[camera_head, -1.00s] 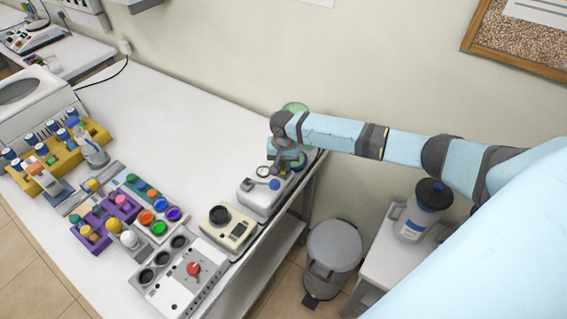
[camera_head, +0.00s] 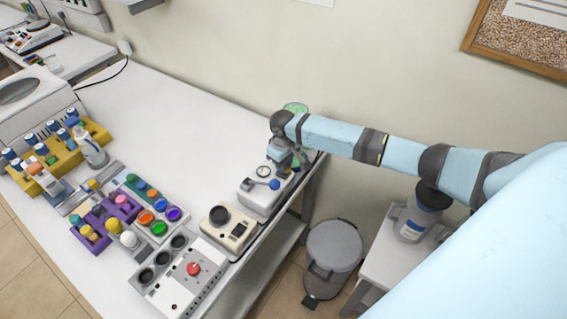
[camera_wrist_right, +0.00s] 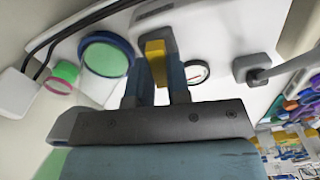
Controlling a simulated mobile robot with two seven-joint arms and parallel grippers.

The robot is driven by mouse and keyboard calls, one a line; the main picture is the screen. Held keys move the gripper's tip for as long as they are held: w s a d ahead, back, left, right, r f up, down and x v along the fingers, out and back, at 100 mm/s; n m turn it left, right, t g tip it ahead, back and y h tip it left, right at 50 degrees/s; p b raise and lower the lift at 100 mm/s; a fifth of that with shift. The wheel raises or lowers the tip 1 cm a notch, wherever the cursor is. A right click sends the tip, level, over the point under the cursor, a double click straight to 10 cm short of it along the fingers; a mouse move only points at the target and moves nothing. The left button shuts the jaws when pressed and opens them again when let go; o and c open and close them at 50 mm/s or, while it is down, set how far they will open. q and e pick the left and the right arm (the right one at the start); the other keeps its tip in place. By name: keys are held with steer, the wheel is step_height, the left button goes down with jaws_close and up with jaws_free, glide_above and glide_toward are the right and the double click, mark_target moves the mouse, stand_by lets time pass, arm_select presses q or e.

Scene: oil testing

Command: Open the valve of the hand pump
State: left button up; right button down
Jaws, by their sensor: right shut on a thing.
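The hand pump (camera_head: 256,200) is a white box near the far right end of the bench, with a round gauge on top and a lever ending in a blue ball (camera_head: 275,184). The wrist view shows its pale body (camera_wrist_right: 215,35), the gauge (camera_wrist_right: 197,73) and a grey lever mount. My right gripper (camera_wrist_right: 157,82) is at the pump's back side, its two fingers closed around the yellow valve handle (camera_wrist_right: 155,48). In the head view my right gripper (camera_head: 297,164) partly hides that side. My left gripper is not in view.
A green-topped container (camera_head: 296,107) is partly hidden behind my wrist. A bin (camera_head: 334,246) stands right of the bench. The bench middle is clear.

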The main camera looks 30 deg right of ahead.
steer(key=shift+n, duration=0.9)
steer(key=c, duration=1.1)
jaws_free()
arm_select(q)
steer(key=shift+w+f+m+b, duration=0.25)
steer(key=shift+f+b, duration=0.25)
steer(key=shift+b, duration=0.55)
arm_select(e)
steer(key=shift+r, duration=6.95)
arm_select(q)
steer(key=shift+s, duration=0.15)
